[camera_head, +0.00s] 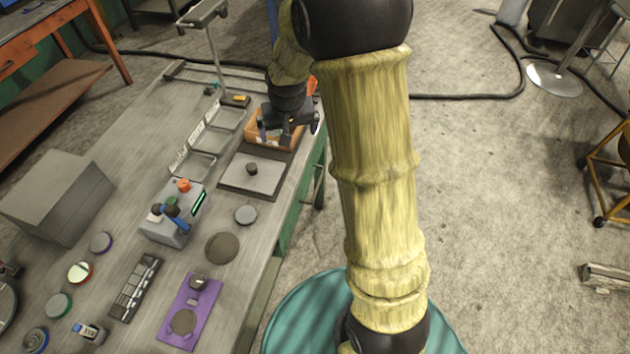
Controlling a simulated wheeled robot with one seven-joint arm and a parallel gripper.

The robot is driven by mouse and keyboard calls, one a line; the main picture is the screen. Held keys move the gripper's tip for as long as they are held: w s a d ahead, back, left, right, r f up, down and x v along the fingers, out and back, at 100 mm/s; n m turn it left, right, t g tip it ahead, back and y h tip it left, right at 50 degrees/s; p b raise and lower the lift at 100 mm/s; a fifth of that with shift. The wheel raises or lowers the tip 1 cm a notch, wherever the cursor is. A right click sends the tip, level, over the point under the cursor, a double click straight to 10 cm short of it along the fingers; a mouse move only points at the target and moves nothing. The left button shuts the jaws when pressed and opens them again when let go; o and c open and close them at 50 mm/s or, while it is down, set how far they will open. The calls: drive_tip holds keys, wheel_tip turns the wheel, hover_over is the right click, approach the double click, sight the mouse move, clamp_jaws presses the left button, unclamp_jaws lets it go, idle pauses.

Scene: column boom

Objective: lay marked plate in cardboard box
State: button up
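The cardboard box (252,136) is a small open orange-brown box at the far right edge of the workbench. My gripper (283,136) is dark and is over the box, hiding much of its inside. Small bluish and pale shapes show in or just above the box beside the gripper; I cannot tell what they are or whether the gripper holds anything. Its fingertips are too small and dark to read. I cannot pick out the marked plate for certain. A square grey plate with a dark knob (265,179) lies on a dark base in front of the box.
The workbench (120,195) carries several round discs, a grey control box with joysticks (170,228), a purple panel (178,331), a dark segmented strip (136,288) and a large grey block (55,195). Shallow metal trays (195,164) lie left of the box.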

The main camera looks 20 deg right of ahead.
drive_tip(key=s+r+n+g, duration=0.1)
drive_tip(key=s, duration=1.8)
drive_tip(key=shift+d+r+n+y, duration=0.15)
drive_tip(key=shift+r+n+y, duration=0.1)
drive_tip(key=shift+n+y, duration=0.05)
